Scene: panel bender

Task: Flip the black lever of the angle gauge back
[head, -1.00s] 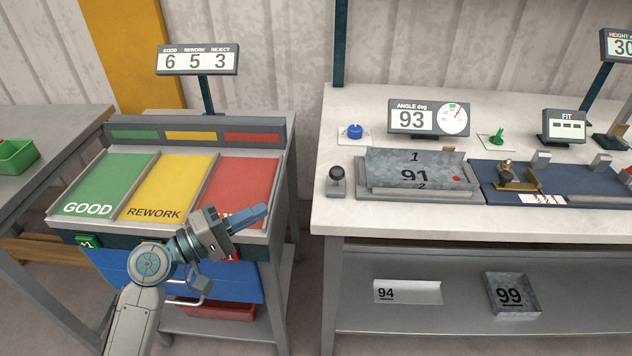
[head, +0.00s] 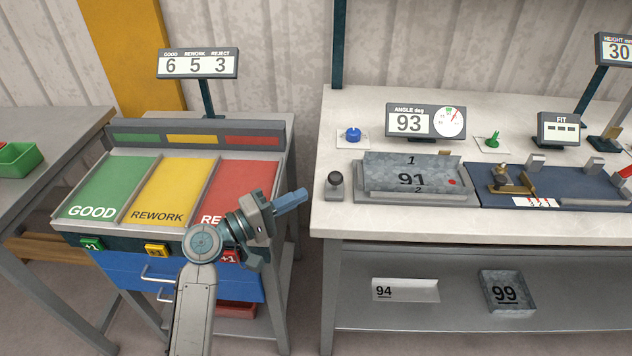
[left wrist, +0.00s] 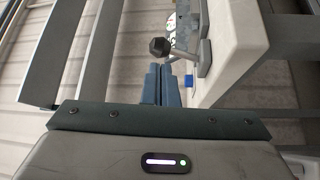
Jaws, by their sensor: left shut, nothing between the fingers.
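The angle gauge (head: 366,199) is a grey fixture on the front left of the white bench, with a bent metal part (head: 385,176) marked 91 seated on it. Its lever, with a round black knob (head: 335,179), stands at the gauge's left end near the bench edge. In the left wrist view the knob (left wrist: 160,46) shows just beyond my fingertips, its grey rod reaching right. My left gripper (head: 304,193) is shut and empty, its blue fingers pointing right at the knob, with a small gap left. My right gripper is not in view.
The angle display (head: 426,120) reads 93. A blue knob (head: 353,134) and a green switch (head: 493,139) stand behind the gauge. The sorting stand (head: 283,240) is on the left, with a gap before the bench (head: 400,225). Parts marked 94 (head: 405,289) and 99 (head: 507,292) lie on the lower shelf.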

